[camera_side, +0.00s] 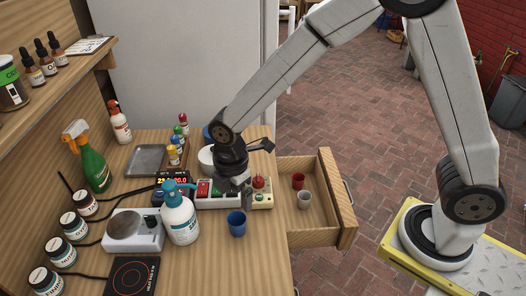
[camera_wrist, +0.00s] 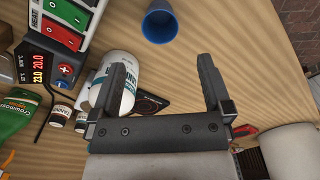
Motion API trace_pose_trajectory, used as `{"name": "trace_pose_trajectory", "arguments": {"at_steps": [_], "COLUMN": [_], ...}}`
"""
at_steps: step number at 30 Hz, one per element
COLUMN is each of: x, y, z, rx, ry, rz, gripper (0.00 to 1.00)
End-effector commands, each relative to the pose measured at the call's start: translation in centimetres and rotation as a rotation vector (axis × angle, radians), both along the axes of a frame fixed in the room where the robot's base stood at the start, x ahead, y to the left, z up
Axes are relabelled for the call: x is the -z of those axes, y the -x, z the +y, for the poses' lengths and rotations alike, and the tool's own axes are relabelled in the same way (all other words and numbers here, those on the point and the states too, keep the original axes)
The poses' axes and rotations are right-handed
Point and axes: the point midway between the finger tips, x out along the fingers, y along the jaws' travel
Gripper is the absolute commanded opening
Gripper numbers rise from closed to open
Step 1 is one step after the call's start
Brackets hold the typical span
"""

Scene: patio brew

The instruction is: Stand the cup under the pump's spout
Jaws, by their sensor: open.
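A blue cup (camera_side: 237,224) stands upright on the wooden bench, to the right of a white pump bottle (camera_side: 181,222) with a blue pump head (camera_side: 177,187). The cup also shows at the top of the wrist view (camera_wrist: 158,24). The bottle lies partly behind my left finger there (camera_wrist: 118,72), and its spout cannot be made out. My gripper (camera_side: 244,188) is above the bench, behind the cup in the side view. In the wrist view its fingers (camera_wrist: 164,66) are apart with only bench between them, and the cup is beyond the tips.
A switch box (camera_side: 234,200) with red and green switches lies behind the cup. A scale (camera_side: 133,232) and hot plate (camera_side: 132,277) are left. An open drawer (camera_side: 313,238) at right holds a red cup (camera_side: 298,180) and a grey cup (camera_side: 304,199). Bench in front of the cup is clear.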

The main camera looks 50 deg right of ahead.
Motion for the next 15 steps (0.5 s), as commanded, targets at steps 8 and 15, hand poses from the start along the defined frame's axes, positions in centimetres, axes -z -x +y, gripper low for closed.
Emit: {"name": "trace_pose_trajectory", "arguments": {"at_steps": [8,15], "x": [-2.7,-3.2], "y": [0.0,0.0], "z": [0.0,0.0], "rx": [0.000,0.000], "ry": [0.000,0.001], "rz": [0.000,0.000], "gripper": [1.00,1.00]}}
